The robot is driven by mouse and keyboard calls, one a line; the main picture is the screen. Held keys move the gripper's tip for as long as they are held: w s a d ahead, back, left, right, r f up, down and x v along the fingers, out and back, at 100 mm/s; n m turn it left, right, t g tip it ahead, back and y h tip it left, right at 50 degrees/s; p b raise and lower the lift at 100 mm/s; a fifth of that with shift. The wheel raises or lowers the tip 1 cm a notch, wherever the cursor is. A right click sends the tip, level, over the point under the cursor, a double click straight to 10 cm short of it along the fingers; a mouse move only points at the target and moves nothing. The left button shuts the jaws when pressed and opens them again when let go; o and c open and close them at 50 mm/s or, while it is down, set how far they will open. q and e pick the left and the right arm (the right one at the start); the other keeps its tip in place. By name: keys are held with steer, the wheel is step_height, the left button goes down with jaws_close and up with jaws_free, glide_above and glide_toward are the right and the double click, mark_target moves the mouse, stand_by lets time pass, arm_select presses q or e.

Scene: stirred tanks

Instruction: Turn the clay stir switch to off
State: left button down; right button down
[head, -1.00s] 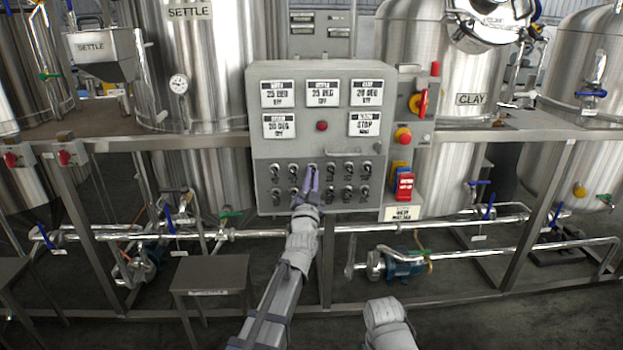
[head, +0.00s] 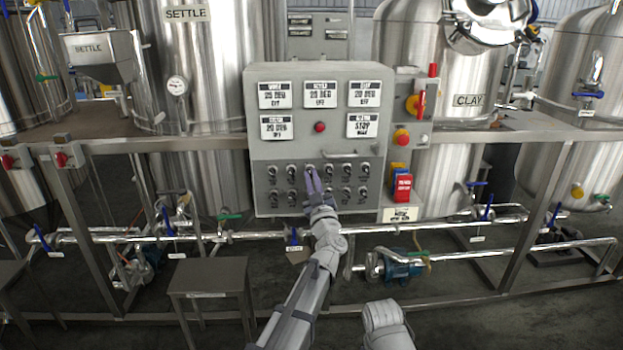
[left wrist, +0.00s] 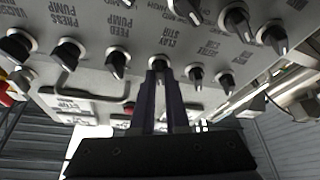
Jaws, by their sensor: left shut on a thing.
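The clay stir switch is a small black knob in the top row of the grey control panel (head: 262,148), third from the left in the head view. In the left wrist view, which shows the panel upside down, the clay stir switch (left wrist: 158,64) sits between my fingertips under its CLAY STIR label. My left gripper (head: 311,172) is shut on this knob, its purple fingers tilted to the upper left in the head view. It also fills the middle of the left wrist view (left wrist: 158,80). My right gripper is out of view.
Neighbouring knobs, such as the feed pump switch (left wrist: 116,62), stand close on both sides. A handle (head: 352,154) sticks out above the knobs. A red emergency button (head: 402,138) is right of the panel. A small metal table (head: 208,275) and pipes are below.

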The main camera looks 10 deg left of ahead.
arm_select(q)
steer(key=shift+w+r+n+g+y, duration=0.15)
steer(key=shift+n+y, duration=0.1)
steer(key=shift+n, duration=0.25)
steer(key=shift+w+n+g+y, duration=0.15)
steer(key=shift+n+y, duration=0.1)
steer(key=shift+n, duration=0.25)
steer(key=shift+s+n, duration=0.1)
steer(key=shift+n, duration=0.3)
steer(key=c, duration=0.9)
jaws_free()
steer(key=shift+s, duration=0.1)
steer(key=shift+a, duration=0.1)
